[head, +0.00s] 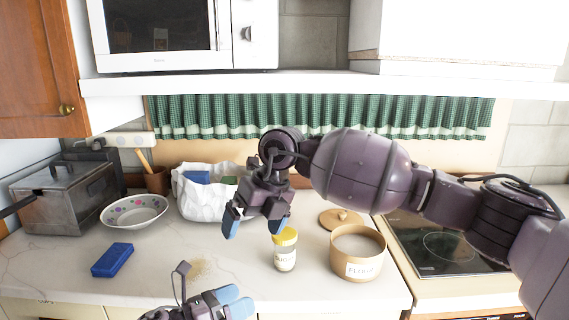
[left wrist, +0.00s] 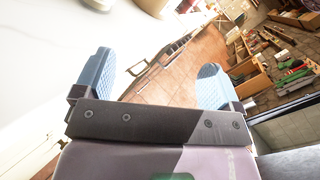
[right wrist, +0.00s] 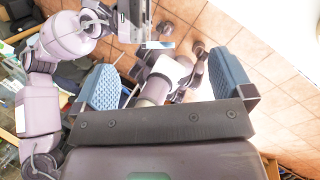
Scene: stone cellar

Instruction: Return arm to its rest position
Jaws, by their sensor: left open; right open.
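My right arm (head: 360,175) reaches in from the right across the counter. Its gripper (head: 256,222) hangs over the middle of the counter, fingers down, open and empty, to the left of a yellow-lidded jar (head: 286,256). In the right wrist view the two blue fingers of my right gripper (right wrist: 165,80) are wide apart with nothing held between them. My left gripper (head: 234,300) is low at the counter's front edge, partly cut off by the picture. In the left wrist view the fingers of my left gripper (left wrist: 153,80) are wide apart and empty.
The counter (head: 60,260) bears a blue sponge-like block (head: 112,260), a patterned bowl (head: 134,212), a metal box (head: 70,198), a white bag (head: 195,205) and a flour canister (head: 358,262) with its lid (head: 341,219) behind it. A cooktop (head: 445,245) lies right. A shelf (head: 300,84) overhangs.

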